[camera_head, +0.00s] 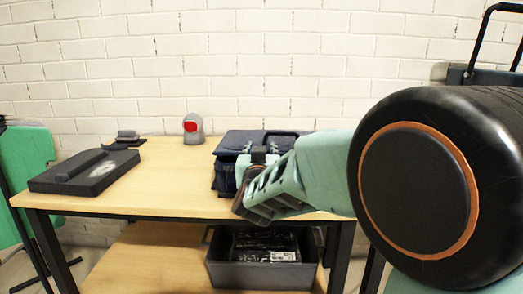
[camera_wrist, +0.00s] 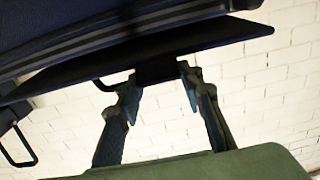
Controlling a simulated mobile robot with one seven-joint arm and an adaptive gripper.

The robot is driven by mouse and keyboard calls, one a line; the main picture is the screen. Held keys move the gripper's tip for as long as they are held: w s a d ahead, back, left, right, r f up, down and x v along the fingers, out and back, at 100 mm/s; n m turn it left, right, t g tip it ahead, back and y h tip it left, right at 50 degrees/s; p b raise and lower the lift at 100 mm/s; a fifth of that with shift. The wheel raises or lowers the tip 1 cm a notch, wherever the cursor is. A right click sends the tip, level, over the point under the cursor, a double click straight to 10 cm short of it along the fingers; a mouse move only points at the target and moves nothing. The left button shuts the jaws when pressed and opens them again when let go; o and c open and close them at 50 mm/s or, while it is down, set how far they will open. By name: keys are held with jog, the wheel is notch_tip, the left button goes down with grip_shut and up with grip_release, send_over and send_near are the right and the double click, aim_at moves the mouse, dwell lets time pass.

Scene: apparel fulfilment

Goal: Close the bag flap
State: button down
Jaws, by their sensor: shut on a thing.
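The dark navy bag (camera_head: 228,146) stands on the table behind my gripper. In the wrist view, its body (camera_wrist: 60,38) fills the upper left and its dark flap (camera_wrist: 205,40) crosses the top, with a short dark tab (camera_wrist: 157,70) at the edge. My gripper (camera_wrist: 160,79) has its two fingers on either side of this tab and holds it. In the head view, my gripper (camera_head: 258,158) is at the bag's front, and my arm hides the bag's right and lower front. Whether the flap lies fully down cannot be told.
The wooden table (camera_head: 150,188) has free room left of the bag. A black flat device (camera_head: 88,171) lies at the left, and a grey and red scanner-like device (camera_head: 193,128) stands at the back. A dark bin (camera_head: 225,274) holding packaged items sits on the lower shelf.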

jog(key=c, duration=1.3)
grip_release()
jog(key=shift+d+r, duration=0.15)
jog(key=shift+d, duration=0.1)
jog(key=shift+o, duration=0.2)
jog(key=shift+a, duration=0.1)
jog(key=shift+s, duration=0.2)
jog(key=s, duration=0.7)
